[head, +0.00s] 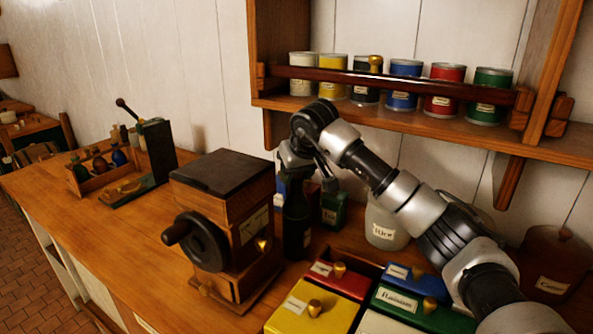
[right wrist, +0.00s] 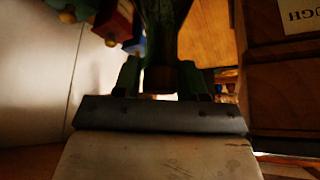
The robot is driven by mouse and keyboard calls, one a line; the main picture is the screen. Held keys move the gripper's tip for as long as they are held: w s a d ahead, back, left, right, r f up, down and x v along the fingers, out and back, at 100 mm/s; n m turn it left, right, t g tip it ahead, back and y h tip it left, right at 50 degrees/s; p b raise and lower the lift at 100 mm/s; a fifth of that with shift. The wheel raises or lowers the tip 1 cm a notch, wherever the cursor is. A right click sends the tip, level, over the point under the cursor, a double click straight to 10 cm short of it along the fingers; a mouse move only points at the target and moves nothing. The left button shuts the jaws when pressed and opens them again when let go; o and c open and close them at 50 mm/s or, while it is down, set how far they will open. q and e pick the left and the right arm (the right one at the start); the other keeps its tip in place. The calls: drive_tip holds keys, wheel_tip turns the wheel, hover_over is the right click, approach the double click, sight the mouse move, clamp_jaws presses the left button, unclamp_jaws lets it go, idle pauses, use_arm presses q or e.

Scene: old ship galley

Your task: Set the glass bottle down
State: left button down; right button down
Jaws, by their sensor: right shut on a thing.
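The dark glass bottle (head: 297,228) is upright between the wooden grinder and the coloured boxes in the head view. My right gripper (head: 304,172) points down from above and is shut on its upper part. In the right wrist view the dark green bottle (right wrist: 165,35) is between the two fingers of the gripper (right wrist: 160,78). The bottle's base is close to the counter (head: 120,245), but I cannot tell whether it touches. My left gripper is not in view.
The wooden grinder (head: 222,205) with a black hand wheel stands close left of the bottle. Lidded boxes, with a red one (head: 342,278), are in front right. A white rice jar (head: 384,225) and a green tin (head: 333,210) stand behind. A shelf (head: 420,125) with several cans hangs above.

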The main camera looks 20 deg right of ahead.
idle(0.3)
drive_tip(key=c, duration=1.1)
unclamp_jaws()
drive_tip(key=shift+f, duration=0.2)
drive_tip(key=o, duration=0.5)
drive_tip(key=shift+s, duration=0.1)
drive_tip(key=shift+r, duration=0.1)
